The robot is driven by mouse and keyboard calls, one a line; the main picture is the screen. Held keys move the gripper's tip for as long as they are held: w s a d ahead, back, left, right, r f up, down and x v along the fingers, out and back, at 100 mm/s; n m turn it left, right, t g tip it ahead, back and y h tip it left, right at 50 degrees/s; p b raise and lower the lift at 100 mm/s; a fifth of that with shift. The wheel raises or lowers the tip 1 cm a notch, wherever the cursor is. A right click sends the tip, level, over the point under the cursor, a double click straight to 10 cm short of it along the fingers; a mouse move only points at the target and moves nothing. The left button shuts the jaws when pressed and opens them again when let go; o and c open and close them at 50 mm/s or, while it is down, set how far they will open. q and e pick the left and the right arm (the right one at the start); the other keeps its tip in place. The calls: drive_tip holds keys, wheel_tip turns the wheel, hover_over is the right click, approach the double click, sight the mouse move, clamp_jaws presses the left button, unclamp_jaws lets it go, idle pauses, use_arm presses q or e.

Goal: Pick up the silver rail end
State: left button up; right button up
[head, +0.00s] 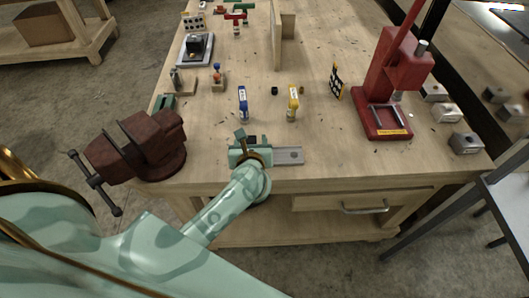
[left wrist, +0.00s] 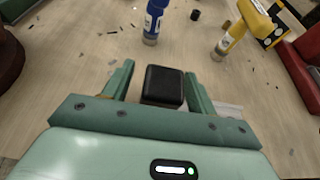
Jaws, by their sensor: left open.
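The silver rail end (head: 289,155) is a flat grey metal piece with a small hole, lying near the front edge of the workbench. My left gripper (head: 251,140) is open just left of it, low over the bench, and hides its left part. In the left wrist view a black block (left wrist: 163,86) sits between the open fingers of the left gripper (left wrist: 160,82). I see a gap on each side of the block. A pale strip of the silver piece (left wrist: 231,109) shows beyond the right finger. Whether block and rail are joined is hidden. My right gripper is out of view.
A dark red vise (head: 137,145) is at the left front corner, a red press (head: 386,95) at the right. Bench between rail and press is clear.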

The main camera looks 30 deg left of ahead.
use_arm(q)
drive_tip(key=shift+w+a+f, duration=0.1)
drive_tip(key=shift+w, duration=0.05)
clamp_jaws()
